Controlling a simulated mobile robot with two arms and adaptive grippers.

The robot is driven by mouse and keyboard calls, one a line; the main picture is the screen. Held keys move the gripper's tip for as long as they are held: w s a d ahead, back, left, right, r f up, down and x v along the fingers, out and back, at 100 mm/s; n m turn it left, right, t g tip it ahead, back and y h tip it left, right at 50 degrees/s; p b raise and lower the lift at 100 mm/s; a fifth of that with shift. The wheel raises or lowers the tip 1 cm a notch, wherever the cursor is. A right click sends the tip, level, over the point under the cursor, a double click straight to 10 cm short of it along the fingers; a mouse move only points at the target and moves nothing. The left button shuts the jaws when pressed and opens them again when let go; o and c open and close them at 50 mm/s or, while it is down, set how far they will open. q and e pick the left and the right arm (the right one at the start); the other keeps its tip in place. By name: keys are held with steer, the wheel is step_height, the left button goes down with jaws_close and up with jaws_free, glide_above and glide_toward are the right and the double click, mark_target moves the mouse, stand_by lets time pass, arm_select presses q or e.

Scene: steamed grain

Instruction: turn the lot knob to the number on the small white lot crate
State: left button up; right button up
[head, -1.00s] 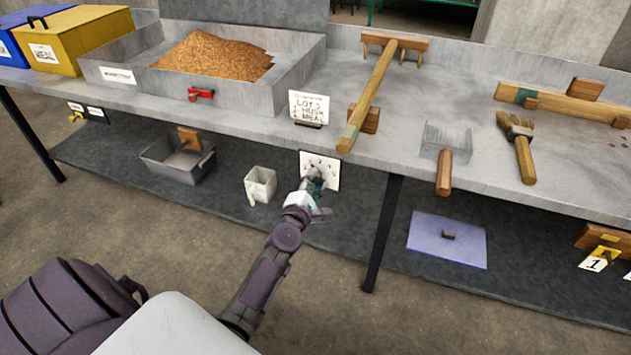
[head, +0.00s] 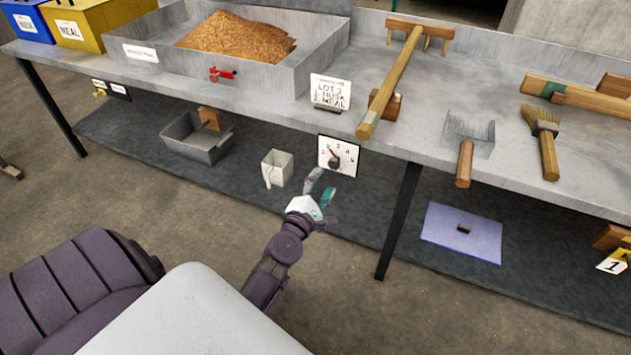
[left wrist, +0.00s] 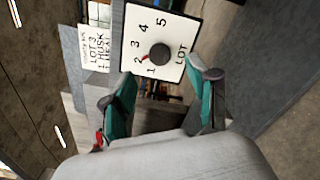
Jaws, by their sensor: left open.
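The lot knob (head: 334,163) is a dark round knob on a white dial plate (head: 350,157) under the table's front edge. In the left wrist view the knob (left wrist: 159,54) has a red pointer that appears to be at 2, on a scale of 1 to 5. A small white crate (head: 280,168) stands on the lower shelf, left of the dial; I cannot read a number on it. My left gripper (head: 322,189) is open and empty, just below and in front of the dial, apart from the knob. My right gripper is not in view.
A white card (head: 331,91) with LOT, HUSK and MEAL stands above the dial; its number looks like 3 in the left wrist view. A grey bin (head: 196,148) is on the lower shelf. A table leg (head: 398,220) stands right of the dial.

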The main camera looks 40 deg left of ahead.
arm_select(q)
steer(key=v, duration=0.5)
steer(key=shift+w, duration=0.1)
stand_by(0.3)
